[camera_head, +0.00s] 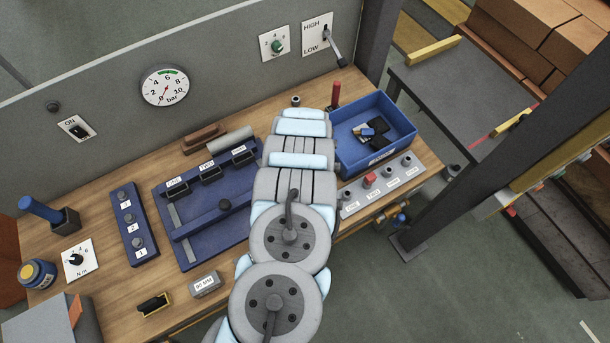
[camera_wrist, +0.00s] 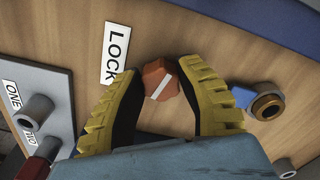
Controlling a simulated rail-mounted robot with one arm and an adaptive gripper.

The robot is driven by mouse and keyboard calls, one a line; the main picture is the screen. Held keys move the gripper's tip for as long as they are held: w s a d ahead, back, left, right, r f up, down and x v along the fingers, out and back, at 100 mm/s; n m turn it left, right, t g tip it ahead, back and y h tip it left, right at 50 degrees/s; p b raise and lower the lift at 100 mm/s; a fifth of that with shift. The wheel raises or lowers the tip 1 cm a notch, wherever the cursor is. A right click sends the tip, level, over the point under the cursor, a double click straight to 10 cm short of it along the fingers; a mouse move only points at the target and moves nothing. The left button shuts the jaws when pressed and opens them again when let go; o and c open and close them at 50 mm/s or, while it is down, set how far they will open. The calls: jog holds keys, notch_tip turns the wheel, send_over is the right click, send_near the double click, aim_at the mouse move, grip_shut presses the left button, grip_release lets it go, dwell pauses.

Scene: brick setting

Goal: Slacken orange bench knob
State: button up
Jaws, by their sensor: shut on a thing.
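The orange knob (camera_wrist: 159,80), with a white line across its face, is on the wooden bench in the wrist view. My gripper (camera_wrist: 160,70) has its two yellow-and-black fingers on either side of it and is shut on it. The white line runs at a slant in this view. A white label reading LOCK (camera_wrist: 115,52) is just left of the knob. In the head view my arm covers the middle of the bench, and the knob and my fingers are hidden there.
A grey panel with labelled posts (camera_head: 350,206) and a red knob (camera_head: 370,180) is close by. A brass fitting (camera_wrist: 267,106) with a blue part (camera_wrist: 243,97) is right of my fingers. A blue bin (camera_head: 345,150) and a blue rack (camera_head: 200,235) flank my arm.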

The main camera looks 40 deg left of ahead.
jog(key=shift+n, duration=0.8)
jog(key=o, duration=1.2)
jog(key=shift+r, duration=4.45)
jog(key=shift+w+r, duration=0.15)
jog(key=shift+r, duration=1.4)
